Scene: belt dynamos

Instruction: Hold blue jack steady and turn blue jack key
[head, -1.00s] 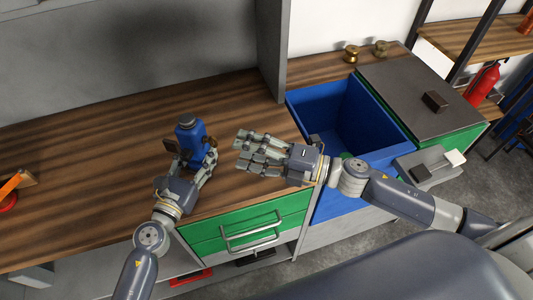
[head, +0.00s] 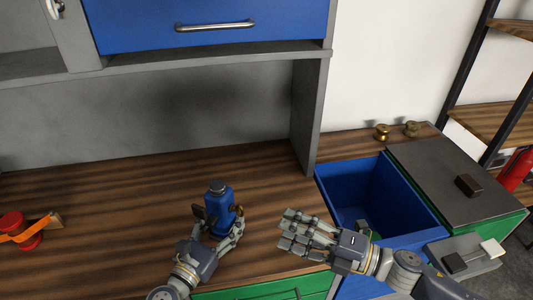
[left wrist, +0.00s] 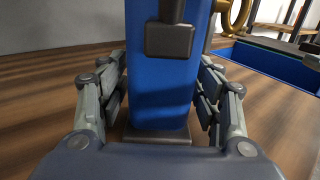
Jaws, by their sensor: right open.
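The blue jack (head: 221,205) stands upright on the wooden worktop, with a dark cap on top. A brass ring-shaped part, which looks like the jack key (left wrist: 235,12), sticks out at its right side; it also shows in the head view (head: 239,211). A dark block (left wrist: 170,39) on a stem is on the side facing my left wrist. My left gripper (head: 221,235) is low around the jack, fingers closed in on both sides. Fingertip contact is partly hidden. My right gripper (head: 285,232) is open and empty, to the right of the jack and apart from it.
An open blue drawer (head: 335,190) lies right of the worktop, beside a dark-topped cabinet (head: 430,170). A grey upright panel (head: 306,115) stands behind. A red spool with an orange strap (head: 20,232) is at far left. The worktop (head: 110,220) between is clear.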

